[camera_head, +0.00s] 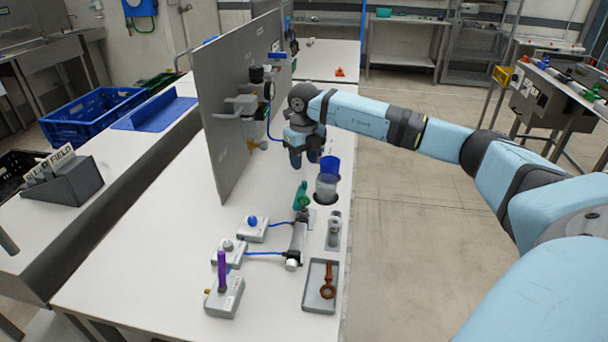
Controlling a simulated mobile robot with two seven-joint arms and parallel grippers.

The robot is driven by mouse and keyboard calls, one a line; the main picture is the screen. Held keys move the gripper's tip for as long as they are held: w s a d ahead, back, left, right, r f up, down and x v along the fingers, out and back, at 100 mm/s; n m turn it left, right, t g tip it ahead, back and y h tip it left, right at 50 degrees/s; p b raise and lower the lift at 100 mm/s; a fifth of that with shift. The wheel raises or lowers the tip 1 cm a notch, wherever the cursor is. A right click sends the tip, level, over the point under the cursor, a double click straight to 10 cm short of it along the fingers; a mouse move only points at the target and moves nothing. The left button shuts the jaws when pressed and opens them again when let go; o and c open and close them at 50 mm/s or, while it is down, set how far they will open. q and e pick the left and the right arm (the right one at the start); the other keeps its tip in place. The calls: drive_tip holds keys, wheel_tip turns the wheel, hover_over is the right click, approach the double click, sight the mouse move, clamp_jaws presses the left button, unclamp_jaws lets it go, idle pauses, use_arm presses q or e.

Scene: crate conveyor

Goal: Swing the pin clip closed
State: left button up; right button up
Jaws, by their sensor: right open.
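My right gripper (304,159) hangs over the far part of the white bench, fingers pointing down, open, with nothing visible between them. It is beside the grey upright panel and beyond a grey cylinder (297,244) lying on the bench. A green part (301,196) sits at the cylinder's far end. I cannot tell a separate pin clip there; it is too small or hidden. A brown ring-ended part (327,281) lies in a small grey tray (312,302) at the near right. My left gripper is out of view.
Small grey blocks (252,229) with blue hoses and a purple upright handle (222,270) stand left of the cylinder. The grey panel (234,95) bounds the left side.

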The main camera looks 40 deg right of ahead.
wheel_tip(320, 180, up, 7)
idle(0.3)
drive_tip(key=shift+d+f, duration=0.1)
idle(0.4)
